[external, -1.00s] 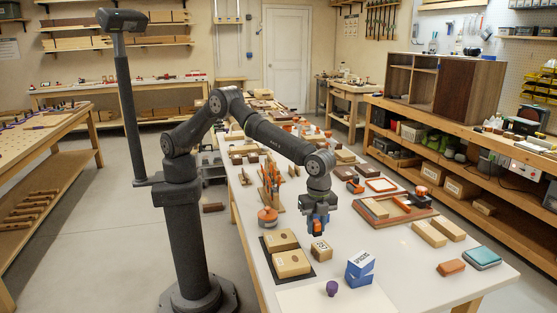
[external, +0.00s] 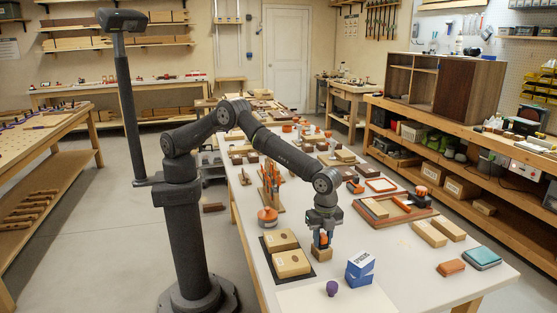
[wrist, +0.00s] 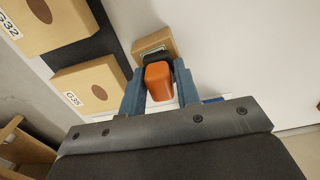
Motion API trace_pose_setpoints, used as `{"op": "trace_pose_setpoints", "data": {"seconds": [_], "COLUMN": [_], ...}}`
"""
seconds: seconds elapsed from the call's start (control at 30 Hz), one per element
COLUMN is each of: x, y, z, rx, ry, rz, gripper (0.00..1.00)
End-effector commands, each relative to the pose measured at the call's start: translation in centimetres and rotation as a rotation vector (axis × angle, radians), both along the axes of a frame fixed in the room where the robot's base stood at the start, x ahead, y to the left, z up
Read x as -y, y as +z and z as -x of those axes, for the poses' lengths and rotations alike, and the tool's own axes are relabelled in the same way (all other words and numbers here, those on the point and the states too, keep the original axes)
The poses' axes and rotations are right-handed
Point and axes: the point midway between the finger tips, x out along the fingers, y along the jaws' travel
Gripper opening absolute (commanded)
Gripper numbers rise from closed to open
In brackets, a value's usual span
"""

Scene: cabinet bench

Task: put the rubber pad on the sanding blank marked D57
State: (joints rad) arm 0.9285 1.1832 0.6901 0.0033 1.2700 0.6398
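My gripper (wrist: 158,85) has its blue fingers on either side of an orange block, which I take to be the rubber pad (wrist: 158,76), and is shut on it. In the external view my gripper (external: 321,236) is low over a small wooden block (external: 322,254). The orange pad is at or just above the block's top; I cannot tell whether they touch. In the wrist view the wooden block (wrist: 151,37) shows beyond the pad, with a dark-edged marking partly hidden by it. I cannot read that marking, so D57 is not confirmed.
Two wooden blanks marked G32 (wrist: 40,22) and G35 (wrist: 92,91) lie on a dark mat (external: 268,255) left of the block. A blue-and-white box (external: 360,267) and a purple knob (external: 332,288) stand in front. Wooden pieces (external: 429,234) lie further right.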

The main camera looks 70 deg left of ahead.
Motion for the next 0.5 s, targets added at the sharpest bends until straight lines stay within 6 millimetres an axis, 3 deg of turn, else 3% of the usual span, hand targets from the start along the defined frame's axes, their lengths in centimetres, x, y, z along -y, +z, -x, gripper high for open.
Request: {"op": "trace_pose_setpoints", "data": {"seconds": [0.1, 0.37, 0.5], "x": [0.0, 0.0, 0.1], "y": [0.1, 0.2, 1.3], "z": [0.0, 0.0, 0.0], "rx": [0.0, 0.001, 0.002], "ry": [0.0, 0.0, 0.0], "rz": [0.001, 0.001, 0.003], "gripper": [0.48, 0.48, 0.48]}}
